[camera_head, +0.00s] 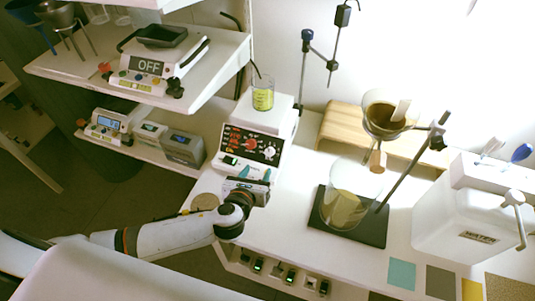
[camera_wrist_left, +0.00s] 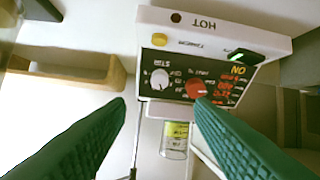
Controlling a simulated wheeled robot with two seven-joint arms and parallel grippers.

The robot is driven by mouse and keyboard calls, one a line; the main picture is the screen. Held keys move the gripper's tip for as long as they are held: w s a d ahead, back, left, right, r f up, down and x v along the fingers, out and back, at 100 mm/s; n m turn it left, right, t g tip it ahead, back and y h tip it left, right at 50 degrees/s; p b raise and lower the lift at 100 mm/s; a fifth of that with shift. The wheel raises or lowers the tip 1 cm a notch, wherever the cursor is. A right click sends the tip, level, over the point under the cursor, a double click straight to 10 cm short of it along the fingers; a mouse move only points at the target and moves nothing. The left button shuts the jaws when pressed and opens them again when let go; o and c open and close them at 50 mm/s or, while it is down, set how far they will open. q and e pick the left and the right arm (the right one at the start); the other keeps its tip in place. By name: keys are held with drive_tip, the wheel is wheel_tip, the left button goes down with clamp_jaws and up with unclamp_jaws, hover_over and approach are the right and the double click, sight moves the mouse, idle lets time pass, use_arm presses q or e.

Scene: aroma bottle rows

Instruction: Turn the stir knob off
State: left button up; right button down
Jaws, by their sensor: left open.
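The hot plate stirrer (camera_head: 233,147) stands on the bench, with a dark front panel. The white stir knob (camera_head: 269,152) is on the right of the panel, beside a red knob (camera_head: 252,143). The left wrist view shows the panel upside down, with the white stir knob (camera_wrist_left: 160,78) marked STIR and the red knob (camera_wrist_left: 196,88). My left gripper (camera_head: 254,174) is open in front of the panel. In the wrist view its green fingers (camera_wrist_left: 160,102) are spread apart, with the stir knob beyond the gap, apparently untouched. My right gripper is not in view.
A beaker of yellow liquid (camera_head: 263,95) stands on the stirrer. To the right are a flask (camera_head: 345,205) on a black pad (camera_head: 373,231), a funnel on a stand (camera_head: 388,117) and a water container (camera_head: 455,222). A shelf (camera_head: 210,65) with a scale reading OFF is at the left.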

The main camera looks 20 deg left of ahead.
sight(269, 152)
use_arm(q)
drive_tip(key=x, duration=1.1)
drive_tip(key=shift+w+f, duration=0.15)
drive_tip(key=shift+w, duration=0.1)
drive_tip(key=shift+c, duration=0.4)
drive_tip(key=c, duration=0.9)
